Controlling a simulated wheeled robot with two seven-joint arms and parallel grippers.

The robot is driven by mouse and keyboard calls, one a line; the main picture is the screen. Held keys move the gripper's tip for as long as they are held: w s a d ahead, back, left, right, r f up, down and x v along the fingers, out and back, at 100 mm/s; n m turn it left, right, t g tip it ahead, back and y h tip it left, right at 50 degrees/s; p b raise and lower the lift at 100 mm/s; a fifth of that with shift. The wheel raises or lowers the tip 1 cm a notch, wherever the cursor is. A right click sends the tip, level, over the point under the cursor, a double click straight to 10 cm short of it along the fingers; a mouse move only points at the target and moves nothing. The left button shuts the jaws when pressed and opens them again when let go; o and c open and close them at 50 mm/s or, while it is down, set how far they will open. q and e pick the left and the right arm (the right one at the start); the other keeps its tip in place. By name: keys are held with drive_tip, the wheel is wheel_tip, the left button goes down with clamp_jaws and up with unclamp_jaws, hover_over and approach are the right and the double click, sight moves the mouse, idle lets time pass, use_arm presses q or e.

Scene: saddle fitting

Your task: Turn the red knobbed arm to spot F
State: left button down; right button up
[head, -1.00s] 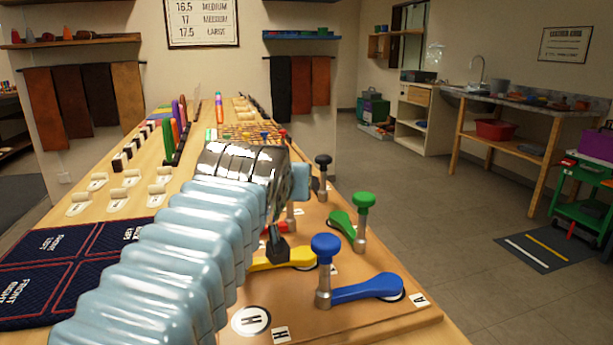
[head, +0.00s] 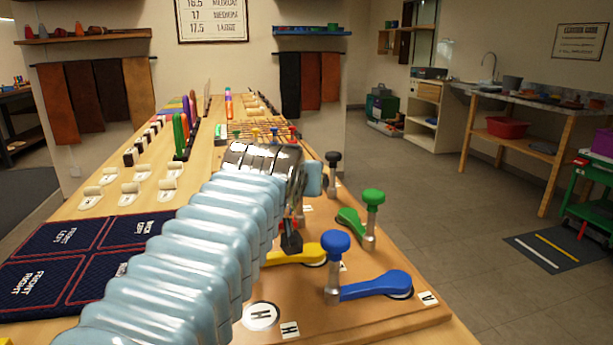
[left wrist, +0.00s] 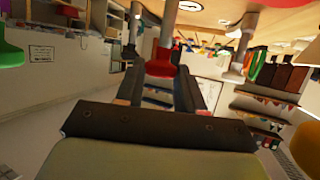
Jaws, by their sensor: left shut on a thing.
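My left gripper (head: 291,240) reaches over the wooden board from the left, and its sleeve and wrist cover much of the board's left part. In the left wrist view, the red knob (left wrist: 160,64) on its metal post sits between the fingers of this gripper (left wrist: 162,82), which are shut on it. The red arm's body is almost wholly hidden behind my gripper in the head view. I cannot make out a spot marked F. My right gripper is not in view.
Beside the gripper stand a yellow arm (head: 297,254), a blue knobbed arm (head: 375,287), a green knobbed arm (head: 372,200) and a black knob (head: 333,158). Navy mats lie to the left.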

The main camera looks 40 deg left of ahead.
use_arm(q)
drive_tip(key=shift+f+m+t+h+b, duration=0.1)
drive_tip(key=shift+m+t+h+b, duration=0.3)
drive_tip(key=shift+m+h+b, duration=0.25)
drive_tip(key=shift+s+a+m+t+h+b, duration=0.1)
drive_tip(key=shift+a+m+t+h+b, duration=0.1)
drive_tip(key=shift+m+h, duration=0.3)
drive_tip(key=shift+a+m+t+h+b, duration=0.1)
drive_tip(key=shift+m+h+b, duration=0.1)
drive_tip(key=shift+m+h, duration=0.2)
drive_tip(key=c, duration=0.8)
unclamp_jaws()
drive_tip(key=shift+o, duration=0.2)
drive_tip(key=v, duration=1.4)
drive_tip(key=shift+b, duration=0.45)
